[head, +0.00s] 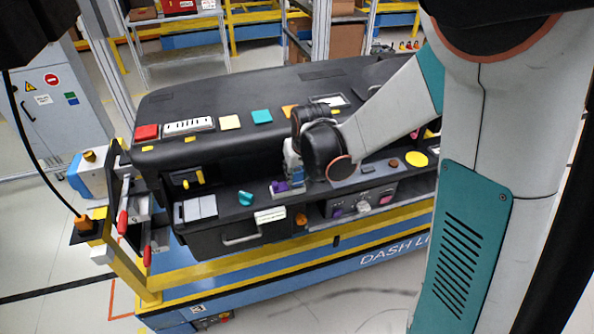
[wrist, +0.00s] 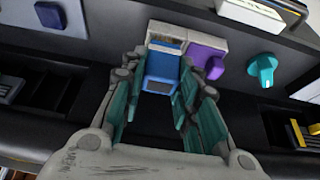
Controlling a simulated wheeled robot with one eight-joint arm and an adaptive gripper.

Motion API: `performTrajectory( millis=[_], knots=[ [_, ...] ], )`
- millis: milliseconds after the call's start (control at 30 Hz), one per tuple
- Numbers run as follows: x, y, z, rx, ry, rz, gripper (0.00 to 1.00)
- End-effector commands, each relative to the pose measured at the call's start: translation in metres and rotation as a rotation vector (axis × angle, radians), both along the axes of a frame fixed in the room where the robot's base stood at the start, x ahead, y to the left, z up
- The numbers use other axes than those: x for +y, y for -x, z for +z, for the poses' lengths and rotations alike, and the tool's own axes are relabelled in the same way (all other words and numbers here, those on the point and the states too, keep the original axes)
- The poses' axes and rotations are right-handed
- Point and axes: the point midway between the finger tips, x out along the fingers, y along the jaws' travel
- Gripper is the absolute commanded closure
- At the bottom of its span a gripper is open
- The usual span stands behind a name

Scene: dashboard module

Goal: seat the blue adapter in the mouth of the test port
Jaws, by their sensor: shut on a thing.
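The blue adapter (wrist: 162,72) is between the teal fingers of my gripper (wrist: 163,82) in the wrist view, and the gripper is shut on it. Just beyond the adapter is a light grey block (wrist: 160,30) with a brownish opening, which looks like the test port. The adapter's far end is close to this opening; I cannot tell whether it touches or enters it. A purple piece (wrist: 206,56) sits on the right part of the same block. In the head view my gripper (head: 292,168) points down over the block, and the arm partly hides the adapter.
A teal knob (wrist: 262,68) stands right of the block, with a white box (wrist: 252,12) behind it. A dark blue square button (wrist: 50,14) lies to the left. In the head view the black dashboard (head: 210,90) carries several coloured pads and extends around my gripper.

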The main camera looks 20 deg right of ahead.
Motion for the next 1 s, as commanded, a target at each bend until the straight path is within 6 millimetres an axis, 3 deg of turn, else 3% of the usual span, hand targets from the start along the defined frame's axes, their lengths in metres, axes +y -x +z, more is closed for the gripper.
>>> performTrajectory(
  millis=[867,900,1000],
  knots=[
    [0.0,0.0,-0.02,0.0,0.0,0.0,0.99],
    [0.0,0.0,-0.02,0.0,0.0,0.0,0.65],
    [0.0,0.0,-0.019,0.0,-0.001,0.0,0.48]
  ],
)
